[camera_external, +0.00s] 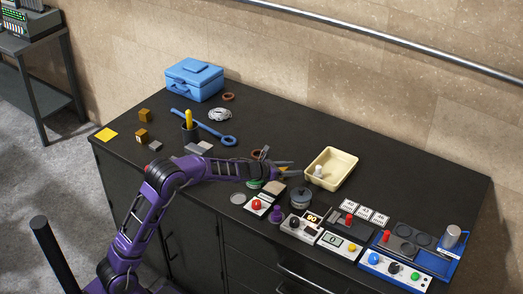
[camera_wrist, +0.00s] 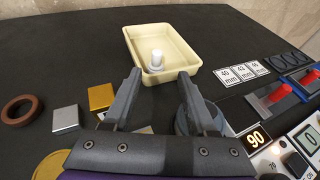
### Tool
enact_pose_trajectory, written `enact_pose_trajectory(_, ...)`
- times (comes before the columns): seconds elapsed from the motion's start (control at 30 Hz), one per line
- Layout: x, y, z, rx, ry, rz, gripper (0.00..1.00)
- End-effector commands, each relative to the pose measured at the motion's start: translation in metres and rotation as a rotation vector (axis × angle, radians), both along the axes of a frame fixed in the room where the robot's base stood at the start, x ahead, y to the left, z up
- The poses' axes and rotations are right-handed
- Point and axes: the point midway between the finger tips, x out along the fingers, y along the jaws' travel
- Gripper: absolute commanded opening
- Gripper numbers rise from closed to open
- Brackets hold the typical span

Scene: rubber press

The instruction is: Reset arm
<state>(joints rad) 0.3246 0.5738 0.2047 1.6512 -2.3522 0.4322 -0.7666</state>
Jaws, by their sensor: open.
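My purple arm reaches over the black bench from the lower left in the external view. My gripper (camera_external: 284,168) is open and hovers just left of the cream tray (camera_external: 350,168). In the wrist view my gripper (camera_wrist: 160,92) shows two grey fingers spread apart with nothing between them. The cream tray (camera_wrist: 184,66) lies beyond the fingertips. A small white cylinder-like piece (camera_wrist: 155,60) stands in the tray near its front wall; it also shows in the external view (camera_external: 318,171). The gripper touches neither.
Number cards (camera_wrist: 241,73) lie right of the tray. A brown ring (camera_wrist: 21,110), silver block (camera_wrist: 65,118) and gold block (camera_wrist: 101,97) lie left. A blue toolbox (camera_external: 194,80) stands behind. The back right is clear.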

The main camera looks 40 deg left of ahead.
Motion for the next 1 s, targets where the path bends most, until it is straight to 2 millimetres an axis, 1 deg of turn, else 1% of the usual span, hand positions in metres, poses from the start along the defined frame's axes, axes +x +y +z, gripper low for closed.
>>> enact_pose_trajectory(0.03,-0.002,0.006,0.016,-0.011,-0.004,-0.012,0.57)
enact_pose_trajectory(0.07,-0.005,0.008,0.025,-0.019,-0.006,-0.026,0.57)
enact_pose_trajectory(0.17,-0.019,0.010,0.060,-0.037,-0.017,-0.090,0.57)
enact_pose_trajectory(0.2,-0.026,0.011,0.075,-0.039,-0.023,-0.120,0.57)
enact_pose_trajectory(0.27,-0.038,0.011,0.099,-0.034,-0.034,-0.165,0.57)
enact_pose_trajectory(0.3,-0.046,0.011,0.114,-0.026,-0.043,-0.195,0.57)
enact_pose_trajectory(0.37,-0.060,0.010,0.136,-0.006,-0.056,-0.240,0.57)
enact_pose_trajectory(0.4,-0.070,0.009,0.150,0.013,-0.064,-0.269,0.57)
enact_pose_trajectory(0.47,-0.085,0.008,0.169,0.048,-0.075,-0.309,0.57)
enact_pose_trajectory(0.5,-0.096,0.007,0.181,0.077,-0.081,-0.336,0.57)
enact_pose_trajectory(0.6,-0.121,0.003,0.205,0.168,-0.092,-0.397,0.57)
enact_pose_trajectory(0.7,-0.147,0.000,0.220,0.283,-0.088,-0.449,0.57)
enact_pose_trajectory(0.8,-0.168,-0.001,0.226,0.417,-0.070,-0.487,0.57)
enact_pose_trajectory(0.9,-0.186,-0.001,0.223,0.559,-0.037,-0.515,0.57)
enact_pose_trajectory(1.0,-0.197,0.001,0.216,0.676,0.000,-0.531,0.57)
